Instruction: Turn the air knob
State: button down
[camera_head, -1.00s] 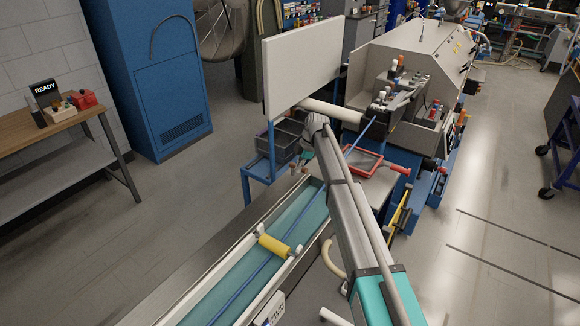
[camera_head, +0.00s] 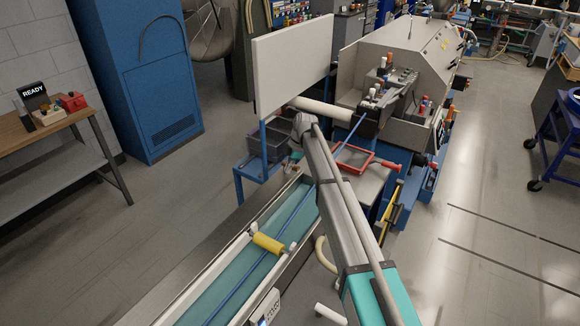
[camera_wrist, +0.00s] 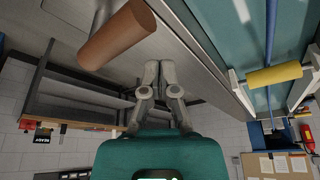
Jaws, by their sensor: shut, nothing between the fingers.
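I cannot make out an air knob for certain in either view. My gripper shows in the wrist view (camera_wrist: 160,66) with its two grey fingers shut together and nothing between them. A brown-orange cylinder (camera_wrist: 117,35) appears large in the wrist view, up and left of the fingertips and apart from them in the picture. What it belongs to is not clear. In the head view my arm hides most of the gripper. The grey machine (camera_head: 412,62) with several small knobs or fittings (camera_head: 383,72) stands beyond my arm; these are too small to tell apart.
A water trough (camera_head: 245,262) with a yellow roller (camera_head: 268,243) and blue strand runs beneath my arm. A white panel (camera_head: 292,62) and red frame (camera_head: 352,158) stand near the machine. A bench (camera_head: 45,128) and blue cabinet (camera_head: 140,80) are left.

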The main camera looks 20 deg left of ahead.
jog(key=shift+s+a+r+p, duration=0.25)
jog(key=shift+s+r+p, duration=0.35)
jog(key=shift+s+r, duration=0.2)
jog(key=shift+w+r+p, duration=0.45)
jog(key=shift+r+p, duration=0.15)
jog(key=shift+p, duration=0.15)
notch_tip(320, 180, up, 7)
jog(key=w+p, duration=0.2)
jog(key=p, duration=0.4)
jog(key=shift+w+d+p, duration=0.15)
jog(key=shift+d+p, duration=0.2)
jog(key=shift+p, duration=0.05)
